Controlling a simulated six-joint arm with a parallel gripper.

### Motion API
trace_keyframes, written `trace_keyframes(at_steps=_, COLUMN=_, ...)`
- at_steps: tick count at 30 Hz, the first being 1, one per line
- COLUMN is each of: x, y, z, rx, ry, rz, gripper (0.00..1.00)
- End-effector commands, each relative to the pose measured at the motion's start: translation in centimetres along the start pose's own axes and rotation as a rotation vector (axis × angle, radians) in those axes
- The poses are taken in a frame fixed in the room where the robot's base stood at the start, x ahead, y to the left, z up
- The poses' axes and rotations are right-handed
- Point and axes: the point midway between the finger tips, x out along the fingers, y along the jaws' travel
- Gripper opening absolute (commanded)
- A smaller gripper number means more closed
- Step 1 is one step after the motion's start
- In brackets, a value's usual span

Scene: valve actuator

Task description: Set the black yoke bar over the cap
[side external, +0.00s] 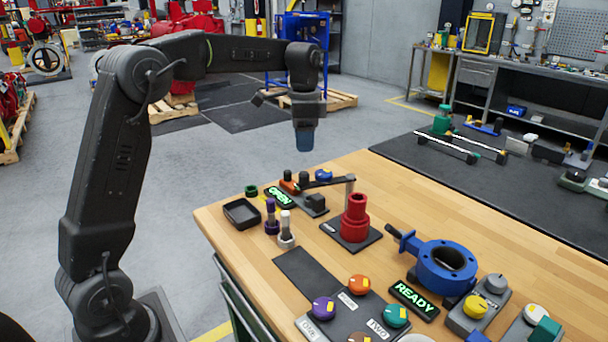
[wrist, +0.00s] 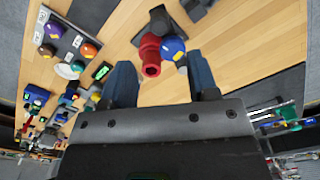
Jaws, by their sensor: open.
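A dark bar (side external: 328,183), which looks like the yoke bar, lies level at the back of the bench, one end by a grey post. A red stepped cylinder (side external: 356,212) stands upright on a dark base plate; I cannot tell whether its top is the cap. It also shows in the wrist view (wrist: 150,56), with a round blue piece (wrist: 173,48) beside it.
A blue ring-shaped valve body (side external: 430,266) lies right of the red cylinder. A knob panel (side external: 345,318) and a READY sign (side external: 414,300) are in front. A black tray (side external: 241,213), small pegs (side external: 271,218) and an OPEN sign (side external: 280,196) stand at left. Bare wood lies behind the cylinder.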

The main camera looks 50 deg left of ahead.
Motion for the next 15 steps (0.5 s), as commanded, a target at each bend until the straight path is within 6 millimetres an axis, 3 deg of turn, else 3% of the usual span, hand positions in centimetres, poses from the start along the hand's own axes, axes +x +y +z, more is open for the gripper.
trace_keyframes(at_steps=9, x=6.5, y=0.1, z=0.0, rx=-0.001, ry=-0.002, rz=0.002, gripper=0.54)
trace_keyframes(at_steps=15, x=8.9, y=0.1, z=0.0, rx=-0.001, ry=-0.001, rz=0.001, gripper=0.54)
